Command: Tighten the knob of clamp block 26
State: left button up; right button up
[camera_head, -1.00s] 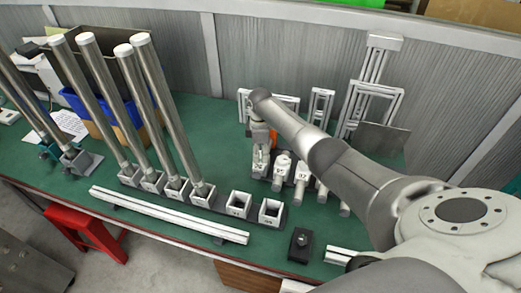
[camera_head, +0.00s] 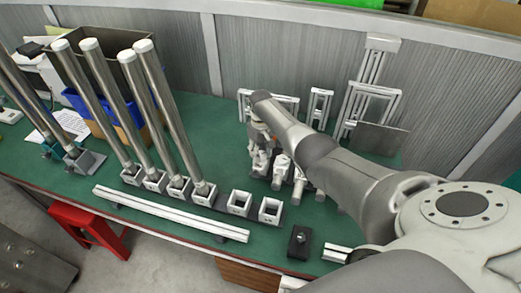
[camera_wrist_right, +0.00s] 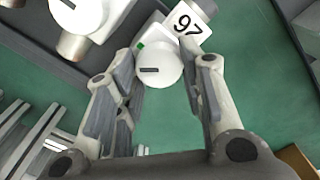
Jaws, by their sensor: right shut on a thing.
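A round white knob (camera_wrist_right: 158,66) with a dark slot in its face sits between my right gripper's fingers (camera_wrist_right: 160,85) in the right wrist view. The right gripper is shut on it. Next to the knob is a white tag (camera_wrist_right: 187,27) with two dark digits, which can be read as an upside-down 26. A small green mark shows beside the knob. In the head view my right gripper (camera_head: 261,158) points down over the row of clamp blocks (camera_head: 280,172) and hides part of it. My left gripper is not in view.
Another white clamp knob (camera_wrist_right: 78,12) is close by in the right wrist view. Tall metal tubes (camera_head: 168,115) stand in blocks at left. A pale rail (camera_head: 170,213) lies along the front. Aluminium frames (camera_head: 370,95) stand behind. Green bench shows between them.

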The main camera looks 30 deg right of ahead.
aim_at(262, 153)
jog(key=m, duration=0.4)
jog(key=shift+d+r+m+p, duration=0.1)
jog(key=shift+m+p, duration=0.2)
jog(key=shift+p, duration=0.05)
jog(key=shift+m, duration=1.7)
jog(key=o, duration=1)
notch_tip(262, 153, up, 12)
